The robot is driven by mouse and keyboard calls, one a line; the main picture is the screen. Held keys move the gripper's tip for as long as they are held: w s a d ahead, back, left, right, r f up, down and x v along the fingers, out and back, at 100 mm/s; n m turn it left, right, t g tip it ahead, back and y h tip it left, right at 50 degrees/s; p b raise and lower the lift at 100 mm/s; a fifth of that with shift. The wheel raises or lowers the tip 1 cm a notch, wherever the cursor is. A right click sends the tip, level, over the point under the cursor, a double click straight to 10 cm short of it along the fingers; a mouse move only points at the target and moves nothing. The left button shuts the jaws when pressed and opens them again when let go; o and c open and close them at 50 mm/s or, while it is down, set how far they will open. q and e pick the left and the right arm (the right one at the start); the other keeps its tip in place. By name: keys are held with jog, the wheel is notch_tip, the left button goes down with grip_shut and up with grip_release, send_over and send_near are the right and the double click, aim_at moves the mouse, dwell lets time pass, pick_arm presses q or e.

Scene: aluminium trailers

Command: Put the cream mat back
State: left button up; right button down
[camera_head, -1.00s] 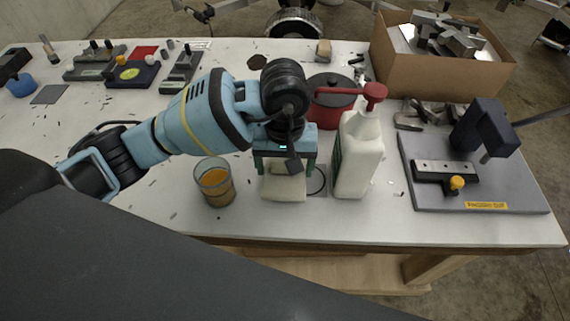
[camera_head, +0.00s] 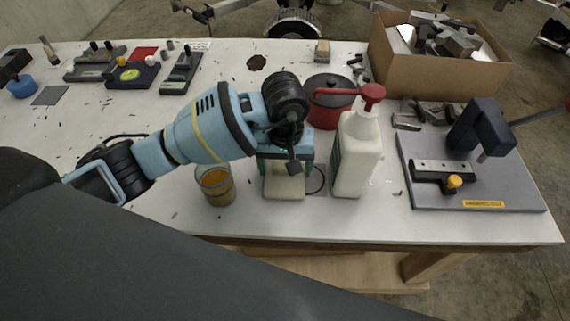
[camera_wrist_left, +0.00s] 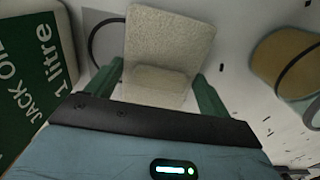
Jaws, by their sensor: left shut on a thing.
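The cream mat (camera_head: 284,189) is a small pale pad near the front of the white table, below my left gripper (camera_head: 287,172). In the left wrist view, the mat (camera_wrist_left: 170,38) lies between the two green fingers, with a raised ridge at its near part. The left gripper (camera_wrist_left: 160,74) is shut on this ridge. A grey patch with a dark ring (camera_head: 318,181) shows just right of the mat, partly hidden by the gripper and the bottle. I cannot tell whether the mat touches the table. My right gripper is out of view.
A glass of orange liquid (camera_head: 216,186) stands close left of the gripper. A white bottle with a red pump (camera_head: 357,155) stands close on the right. A red pot (camera_head: 328,112) is behind. A grey fixture plate (camera_head: 470,193) and a cardboard box (camera_head: 440,78) are at the right.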

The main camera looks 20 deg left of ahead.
pick_arm(q)
jog(key=shift+f, duration=0.15)
jog(key=o, duration=0.6)
jog(key=shift+o, duration=1.5)
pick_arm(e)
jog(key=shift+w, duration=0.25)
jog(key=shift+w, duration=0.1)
pick_arm(q)
jog(key=shift+r, duration=0.35)
notch_tip(320, 180, up, 6)
jog(key=shift+f, duration=0.1)
jog(key=shift+r, duration=0.65)
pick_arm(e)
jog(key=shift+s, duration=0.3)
